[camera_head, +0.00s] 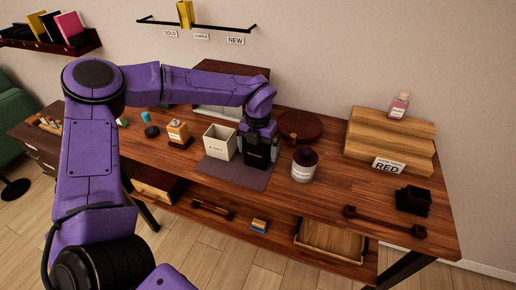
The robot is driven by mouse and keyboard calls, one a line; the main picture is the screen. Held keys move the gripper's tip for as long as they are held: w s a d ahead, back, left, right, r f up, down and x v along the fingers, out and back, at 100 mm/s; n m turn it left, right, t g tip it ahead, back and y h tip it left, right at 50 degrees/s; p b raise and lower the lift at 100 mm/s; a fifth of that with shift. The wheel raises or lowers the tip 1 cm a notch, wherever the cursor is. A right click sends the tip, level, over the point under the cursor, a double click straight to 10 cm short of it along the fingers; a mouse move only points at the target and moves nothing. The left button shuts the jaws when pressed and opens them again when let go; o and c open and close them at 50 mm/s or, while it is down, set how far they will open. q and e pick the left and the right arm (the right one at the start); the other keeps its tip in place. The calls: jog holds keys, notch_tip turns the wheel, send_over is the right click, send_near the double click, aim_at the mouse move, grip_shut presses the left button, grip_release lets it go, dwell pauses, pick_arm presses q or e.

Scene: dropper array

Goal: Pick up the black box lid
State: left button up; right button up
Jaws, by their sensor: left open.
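A small black box (256,160) with faint gold lettering on its front stands upright on a dark mat (235,178) in the middle of the table. My left gripper (258,141) comes down over the top of the black box from behind, with its jaws open. Gripper and box are both dark, so I cannot tell whether the fingers touch it. The lid cannot be told apart from the box body. My right gripper is not in view.
A cream open box (219,141) stands close left of the black box. A dark-lidded jar (304,165) stands to its right. A round brown lid or board (299,126) lies behind. A wooden stepped stand (389,140) and a black holder (413,199) are at the right.

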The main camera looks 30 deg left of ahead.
pick_arm(q)
jog(key=c, duration=0.9)
jog(key=shift+c, duration=0.2)
